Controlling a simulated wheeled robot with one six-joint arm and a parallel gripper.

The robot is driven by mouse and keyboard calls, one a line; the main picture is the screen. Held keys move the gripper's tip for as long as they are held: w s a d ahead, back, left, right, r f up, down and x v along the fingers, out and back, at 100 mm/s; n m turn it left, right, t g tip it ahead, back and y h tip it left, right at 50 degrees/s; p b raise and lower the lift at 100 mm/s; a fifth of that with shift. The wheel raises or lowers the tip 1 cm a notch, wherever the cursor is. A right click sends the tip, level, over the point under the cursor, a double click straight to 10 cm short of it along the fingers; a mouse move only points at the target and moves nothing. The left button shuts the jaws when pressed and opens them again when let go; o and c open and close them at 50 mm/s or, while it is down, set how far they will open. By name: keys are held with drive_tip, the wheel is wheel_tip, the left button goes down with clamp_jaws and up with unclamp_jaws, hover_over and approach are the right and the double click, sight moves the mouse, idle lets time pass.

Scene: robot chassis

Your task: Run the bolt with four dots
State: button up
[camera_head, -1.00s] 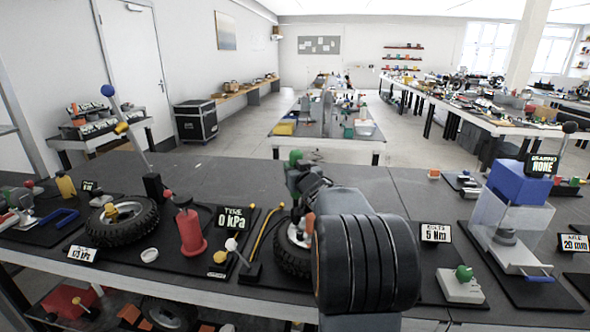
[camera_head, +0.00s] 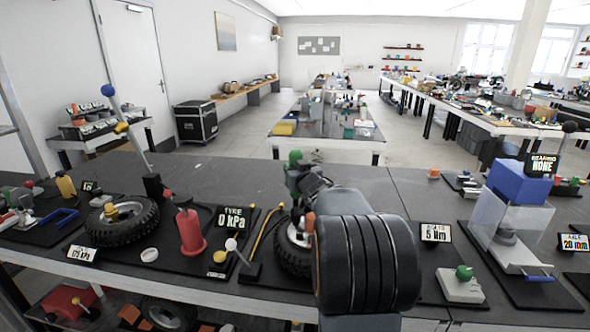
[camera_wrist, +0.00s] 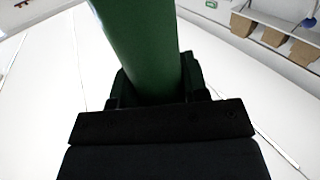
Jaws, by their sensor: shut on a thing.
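My gripper (camera_wrist: 160,98) is shut on a green cylindrical handle (camera_wrist: 138,38), which fills the upper middle of the wrist view. In the head view a green knob (camera_head: 295,157) shows at the top of my gripper, over the bench. A tyred wheel (camera_head: 290,254) stands upright just below and behind my arm, and its pale hub (camera_head: 297,234) is partly covered. I cannot make out the bolt with four dots or any dot marks. A sign reading 5 Nm (camera_head: 436,233) stands right of my arm.
A red pump (camera_head: 189,230), a flat-lying wheel (camera_head: 122,220) and a 0 kPa sign (camera_head: 231,219) are to the left. A white block with a green knob (camera_head: 462,287) and a clear-sided press (camera_head: 510,225) are to the right. The bench's back strip (camera_head: 230,180) is mostly clear.

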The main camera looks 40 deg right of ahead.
sight(299, 154)
drive_tip(key=shift+f, duration=0.15)
wheel_tip(299, 154, up, 6)
drive_tip(key=p, duration=0.5)
drive_tip(key=shift+f, duration=0.15)
